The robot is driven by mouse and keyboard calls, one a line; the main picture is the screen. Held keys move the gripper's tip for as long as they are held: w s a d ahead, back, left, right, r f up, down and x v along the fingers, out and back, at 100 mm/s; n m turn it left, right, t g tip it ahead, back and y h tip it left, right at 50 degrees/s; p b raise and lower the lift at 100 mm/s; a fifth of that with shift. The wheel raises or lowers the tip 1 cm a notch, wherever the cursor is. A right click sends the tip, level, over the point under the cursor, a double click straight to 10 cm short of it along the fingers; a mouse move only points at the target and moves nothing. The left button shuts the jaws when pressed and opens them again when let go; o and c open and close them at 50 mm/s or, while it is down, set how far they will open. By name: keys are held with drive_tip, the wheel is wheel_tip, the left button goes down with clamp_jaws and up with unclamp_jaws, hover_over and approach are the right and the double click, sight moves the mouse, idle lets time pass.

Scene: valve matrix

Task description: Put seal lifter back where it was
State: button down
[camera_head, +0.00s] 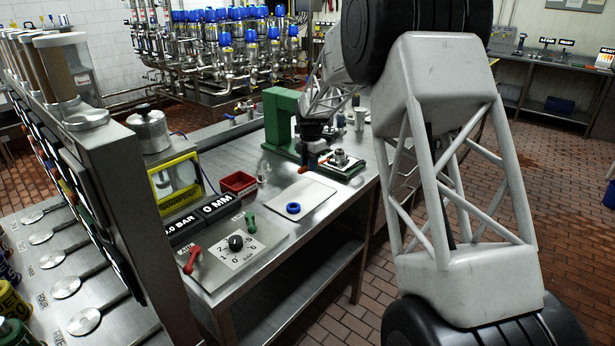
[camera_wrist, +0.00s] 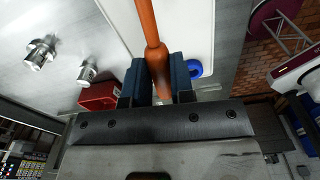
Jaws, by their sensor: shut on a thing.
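The seal lifter, an orange-handled tool (camera_wrist: 151,30), runs up through the wrist view between the two blue finger pads of my gripper (camera_wrist: 160,78). My gripper is shut on its handle. The far end of the tool leaves the top of the frame. In the head view my gripper (camera_head: 312,157) is small, over the bench between the white mat (camera_head: 309,191) and the green press, with a bit of orange beside it. A blue ring (camera_head: 293,208) lies on the mat and also shows in the wrist view (camera_wrist: 195,68), to the right of the fingers.
A green press (camera_head: 281,118) stands behind my gripper. A metal fitting on a green-edged block (camera_head: 341,161) is close on its right. A red bin (camera_head: 238,184) stands to the left. A control panel (camera_head: 238,252) with a dial and red lever is at the bench front.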

drive_tip(key=shift+n+h, duration=0.3)
drive_tip(key=shift+n, duration=0.3)
drive_tip(key=shift+s+d+f, duration=0.1)
drive_tip(key=shift+s+f, duration=0.15)
drive_tip(key=shift+s, duration=0.75)
drive_tip(key=shift+s+f, duration=0.3)
drive_tip(key=shift+s, duration=0.7)
drive_tip(key=shift+s+d+f, duration=0.1)
drive_tip(key=shift+s+f, duration=0.15)
drive_tip(key=shift+s, duration=0.75)
drive_tip(key=shift+w+a, duration=0.1)
drive_tip(key=shift+w+a+f, duration=0.25)
drive_tip(key=shift+w, duration=2.4)
drive_tip(key=shift+w+a+f, duration=0.2)
drive_tip(key=shift+w+f, duration=0.05)
drive_tip(key=shift+w, duration=2.35)
drive_tip(key=shift+w+a+f, duration=0.25)
drive_tip(key=shift+w, duration=2.4)
drive_tip(key=shift+f, duration=1.75)
drive_tip(key=shift+f, duration=0.25)
drive_tip(key=c, duration=1)
unclamp_jaws()
